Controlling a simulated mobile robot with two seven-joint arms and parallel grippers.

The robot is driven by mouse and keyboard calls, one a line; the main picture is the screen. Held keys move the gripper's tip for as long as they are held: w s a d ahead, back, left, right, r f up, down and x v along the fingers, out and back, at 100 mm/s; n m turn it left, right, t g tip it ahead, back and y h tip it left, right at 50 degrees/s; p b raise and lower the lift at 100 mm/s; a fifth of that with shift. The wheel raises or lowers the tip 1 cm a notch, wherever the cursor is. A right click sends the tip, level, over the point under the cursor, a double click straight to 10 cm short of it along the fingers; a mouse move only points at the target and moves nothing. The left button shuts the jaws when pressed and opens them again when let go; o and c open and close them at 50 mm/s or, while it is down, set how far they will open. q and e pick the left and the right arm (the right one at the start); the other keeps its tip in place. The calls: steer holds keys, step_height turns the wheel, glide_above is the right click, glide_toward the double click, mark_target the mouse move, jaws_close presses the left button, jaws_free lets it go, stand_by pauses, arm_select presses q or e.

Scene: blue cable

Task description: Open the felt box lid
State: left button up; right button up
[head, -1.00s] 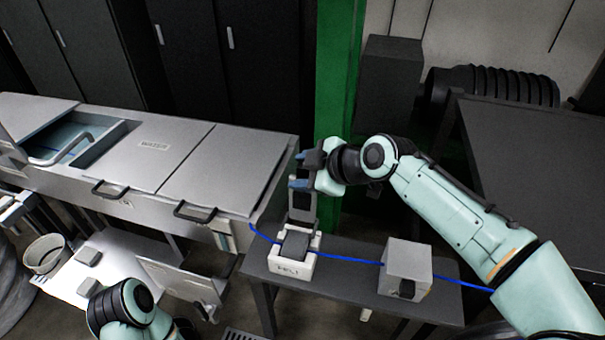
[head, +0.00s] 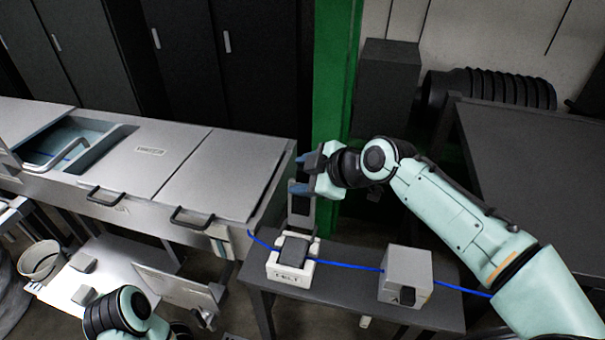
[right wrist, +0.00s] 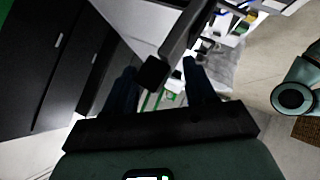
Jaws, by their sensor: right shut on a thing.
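The felt box (head: 289,271) is a small white box with a dark pad on top and lettering on its front, at the left end of the dark bench. Its grey lid (head: 301,222) stands upright at the box's back edge, swung open. My right gripper (head: 302,172) is shut on the lid's upper end, above the box. In the right wrist view a dark bar of the lid (right wrist: 178,42) runs up between the two fingers (right wrist: 160,88). A blue cable (head: 350,266) runs along the bench past the box. Only part of my left arm shows at the bottom left; its gripper is out of view.
A second white box (head: 406,276) stands to the right on the same bench (head: 345,303). A grey cabinet (head: 135,165) with handles and an open compartment is at the left. A green post (head: 335,110) rises close behind my right gripper. A dark table (head: 530,170) is at the right.

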steer(key=b+v, duration=0.1)
steer(key=v, duration=1.2)
steer(key=shift+s, duration=0.1)
